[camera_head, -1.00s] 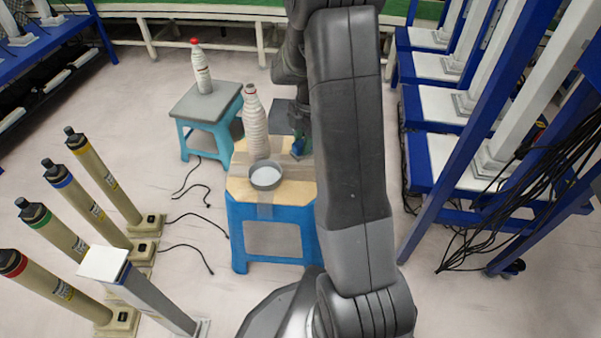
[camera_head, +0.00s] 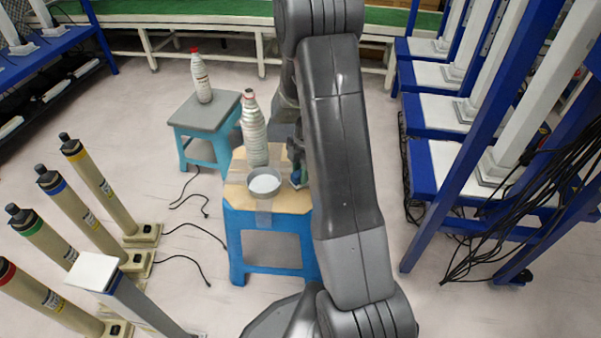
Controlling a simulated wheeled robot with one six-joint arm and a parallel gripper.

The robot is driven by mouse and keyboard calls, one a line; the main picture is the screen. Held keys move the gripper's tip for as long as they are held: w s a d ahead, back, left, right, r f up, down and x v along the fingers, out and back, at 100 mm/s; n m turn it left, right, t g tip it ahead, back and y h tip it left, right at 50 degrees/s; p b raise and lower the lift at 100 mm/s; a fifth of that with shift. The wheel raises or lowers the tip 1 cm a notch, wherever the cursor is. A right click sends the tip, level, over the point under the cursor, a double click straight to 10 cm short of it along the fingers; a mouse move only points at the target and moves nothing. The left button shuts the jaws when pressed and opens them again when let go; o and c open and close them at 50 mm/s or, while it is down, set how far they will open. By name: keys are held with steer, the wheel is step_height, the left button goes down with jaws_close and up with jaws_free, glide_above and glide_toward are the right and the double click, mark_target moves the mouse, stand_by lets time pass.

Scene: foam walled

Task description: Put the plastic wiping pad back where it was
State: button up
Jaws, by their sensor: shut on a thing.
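A small blue-green piece, seemingly the plastic wiping pad (camera_head: 297,179), shows at the right edge of the wooden-topped blue stool (camera_head: 237,195). My gripper (camera_head: 297,167) is just above it, shut on it, with the fingers largely hidden behind my arm. I cannot tell whether the pad touches the stool top. A round grey dish with white contents (camera_head: 265,184) stands on the stool, left of the pad. A white ribbed bottle (camera_head: 253,135) stands upright behind the dish.
A smaller grey-topped stool (camera_head: 207,111) holds a red-capped bottle (camera_head: 201,78). Beige posts (camera_head: 95,176) stand at left, with cables (camera_head: 190,258) on the floor. Blue racks (camera_head: 455,170) with hanging cables stand at right. The floor between stool and racks looks clear.

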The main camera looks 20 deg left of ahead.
mark_target(299, 173)
steer(key=o, duration=0.9)
steer(key=r+p, duration=0.1)
steer(key=r, duration=0.3)
steer(key=w+r+p, duration=0.1)
steer(key=r, duration=0.3)
steer(key=d+r+p, duration=0.1)
steer(key=r, duration=0.3)
steer(key=shift+w+p, duration=0.3)
steer(key=shift+p, duration=0.05)
steer(key=shift+f, duration=0.15)
steer(key=f+b, duration=0.1)
steer(key=f, duration=0.3)
steer(key=s+f+b, duration=0.1)
steer(key=f, duration=0.2)
steer(key=a+f+b, duration=0.1)
steer(key=f, duration=0.3)
steer(key=shift+s+f+b, duration=0.25)
steer(key=shift+f+b, duration=0.05)
steer(key=shift+b, duration=0.1)
steer(key=shift+r+p, duration=0.75)
steer(key=shift+r, duration=1.1)
